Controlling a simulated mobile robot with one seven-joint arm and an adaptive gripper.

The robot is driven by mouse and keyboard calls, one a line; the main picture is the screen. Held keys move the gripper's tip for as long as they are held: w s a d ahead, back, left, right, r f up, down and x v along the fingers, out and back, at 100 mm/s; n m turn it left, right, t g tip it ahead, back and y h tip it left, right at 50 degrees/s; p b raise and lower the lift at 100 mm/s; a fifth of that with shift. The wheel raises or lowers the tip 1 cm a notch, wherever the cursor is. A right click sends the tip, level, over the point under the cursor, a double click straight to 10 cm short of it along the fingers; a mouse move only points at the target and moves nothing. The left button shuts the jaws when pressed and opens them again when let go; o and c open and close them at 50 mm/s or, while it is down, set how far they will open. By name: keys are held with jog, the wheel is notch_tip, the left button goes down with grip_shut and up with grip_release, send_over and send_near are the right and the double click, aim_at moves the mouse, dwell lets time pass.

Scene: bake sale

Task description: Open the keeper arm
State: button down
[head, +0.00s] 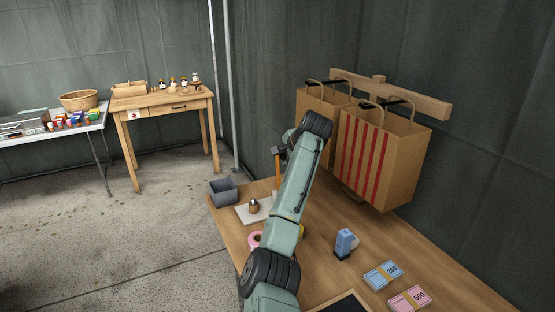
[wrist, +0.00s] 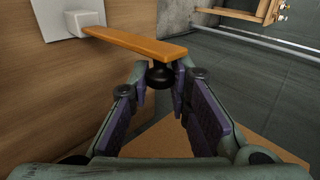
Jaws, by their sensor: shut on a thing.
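The keeper arm (wrist: 140,42) is a flat orange bar in the wrist view. It reaches out from a pale block (wrist: 72,20) on a brown wooden panel. A round black knob (wrist: 160,75) sits at its free end. My gripper (wrist: 160,82) is shut on this knob, with one finger on each side of it. In the head view an orange strip (head: 277,176) below a dark block shows beside my arm and looks like the same part. My gripper is mostly hidden behind my own arm there.
The wooden counter (head: 330,288) carries a grey bin (head: 223,191), a pink roll (head: 255,240), a blue device (head: 344,243) and banknote stacks (head: 384,275). Paper bags (head: 378,160) hang on a wall rack at the right. A small table (head: 165,102) stands at the back left.

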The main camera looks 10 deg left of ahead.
jog(key=shift+w+d+f+m+g+y, duration=0.25)
jog(key=shift+w+d+g+y, duration=0.2)
jog(key=shift+d, duration=0.3)
jog(key=c, duration=1.5)
grip_release()
jog(key=shift+w, duration=0.1)
jog(key=v, duration=1.2)
